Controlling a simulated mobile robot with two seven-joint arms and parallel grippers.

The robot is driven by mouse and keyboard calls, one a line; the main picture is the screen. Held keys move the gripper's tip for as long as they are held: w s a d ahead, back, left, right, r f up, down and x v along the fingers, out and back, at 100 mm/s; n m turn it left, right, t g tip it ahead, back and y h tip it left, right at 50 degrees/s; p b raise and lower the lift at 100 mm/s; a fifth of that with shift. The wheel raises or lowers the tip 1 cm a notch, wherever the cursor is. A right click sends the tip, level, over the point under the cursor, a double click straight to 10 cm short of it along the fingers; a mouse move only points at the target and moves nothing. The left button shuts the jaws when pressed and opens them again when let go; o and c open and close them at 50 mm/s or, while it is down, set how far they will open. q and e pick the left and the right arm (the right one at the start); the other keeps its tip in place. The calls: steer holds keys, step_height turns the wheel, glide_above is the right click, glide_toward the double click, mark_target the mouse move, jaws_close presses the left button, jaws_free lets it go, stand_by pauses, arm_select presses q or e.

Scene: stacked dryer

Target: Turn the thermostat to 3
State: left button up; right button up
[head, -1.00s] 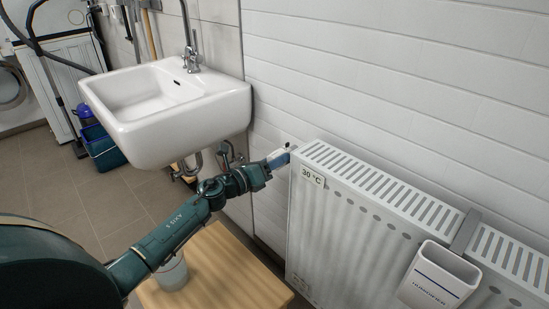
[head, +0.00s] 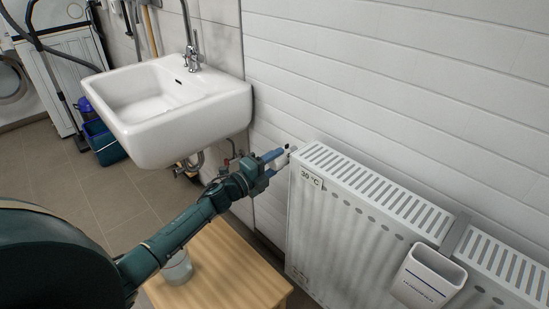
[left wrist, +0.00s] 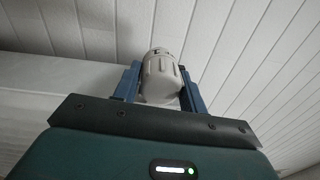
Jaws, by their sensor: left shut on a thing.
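The thermostat knob (left wrist: 160,76) is a light grey, ribbed cylinder in the left wrist view. It sits between the two blue fingers of my left gripper (left wrist: 160,84), which is shut on it. In the head view my left gripper (head: 276,159) is at the upper left corner of the white radiator (head: 335,220), near the wall. The knob is mostly hidden there by the fingers. The numbers on the knob cannot be read. My right gripper is not in view.
A white sink (head: 175,105) is on the wall left of the radiator. A wooden stool (head: 225,270) with a glass (head: 177,267) stands below my left arm. A white humidifier box (head: 432,277) hangs on the radiator's front. A blue bucket (head: 104,145) stands on the floor at left.

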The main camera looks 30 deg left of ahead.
arm_select(q)
steer(key=n+p, duration=0.1)
steer(key=n, duration=0.2)
steer(key=shift+n, duration=0.4)
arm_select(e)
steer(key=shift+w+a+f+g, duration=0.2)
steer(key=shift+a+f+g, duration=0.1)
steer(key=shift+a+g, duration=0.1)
arm_select(q)
steer(key=shift+p, duration=0.3)
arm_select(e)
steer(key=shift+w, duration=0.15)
arm_select(q)
steer(key=o, duration=0.7)
steer(key=shift+s, duration=0.1)
steer(key=shift+s+a, duration=0.1)
steer(key=shift+s, duration=0.15)
steer(key=v, duration=1.2)
steer(key=shift+s+p, duration=0.3)
steer(key=shift+p, duration=0.1)
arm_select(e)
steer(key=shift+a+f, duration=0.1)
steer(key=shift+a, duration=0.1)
